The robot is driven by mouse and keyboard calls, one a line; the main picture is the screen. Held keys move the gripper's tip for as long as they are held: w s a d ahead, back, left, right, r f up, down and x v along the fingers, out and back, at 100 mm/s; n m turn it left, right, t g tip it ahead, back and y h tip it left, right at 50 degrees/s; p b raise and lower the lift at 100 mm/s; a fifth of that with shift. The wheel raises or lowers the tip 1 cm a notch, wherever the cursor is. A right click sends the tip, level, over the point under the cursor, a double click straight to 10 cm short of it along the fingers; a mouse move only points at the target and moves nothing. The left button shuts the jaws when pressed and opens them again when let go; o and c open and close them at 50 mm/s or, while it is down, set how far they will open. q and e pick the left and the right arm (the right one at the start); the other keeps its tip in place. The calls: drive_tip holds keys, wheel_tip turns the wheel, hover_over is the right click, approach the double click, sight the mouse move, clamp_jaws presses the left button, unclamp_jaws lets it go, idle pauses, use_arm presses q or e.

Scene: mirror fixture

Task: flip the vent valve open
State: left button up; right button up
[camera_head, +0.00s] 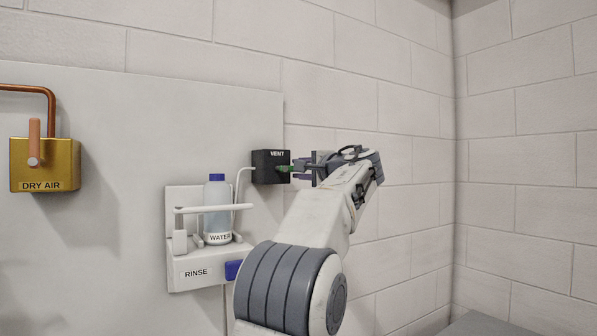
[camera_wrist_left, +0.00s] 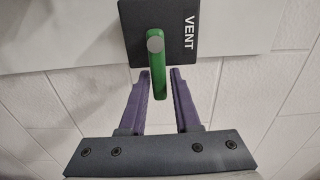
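The vent valve is a dark box labelled VENT (camera_head: 268,160) on the wall panel, also seen in the left wrist view (camera_wrist_left: 186,48). Its green lever (camera_wrist_left: 154,75) has a round grey pivot at one end. In the head view the lever (camera_head: 284,169) shows as a small green piece at the box's right side, partly hidden by the gripper. My left gripper (camera_head: 302,171) is right at the lever. In the left wrist view its purple fingers (camera_wrist_left: 161,78) are open, and the lever's free end lies between the tips in the picture. Contact cannot be told. My right gripper is out of view.
Left of and below the valve, a RINSE holder (camera_head: 197,279) carries a water bottle (camera_head: 217,208), with a white bar in front and a pale tube rising toward the vent box. A brass DRY AIR valve (camera_head: 45,172) is at far left. Bare block wall lies to the right.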

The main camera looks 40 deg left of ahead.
use_arm(q)
drive_tip(key=shift+o, duration=0.6)
drive_tip(key=shift+s+d+f, duration=0.1)
drive_tip(key=shift+d, duration=0.1)
drive_tip(key=b+v, duration=0.4)
drive_tip(key=v, duration=0.6)
drive_tip(key=shift+b, duration=0.3)
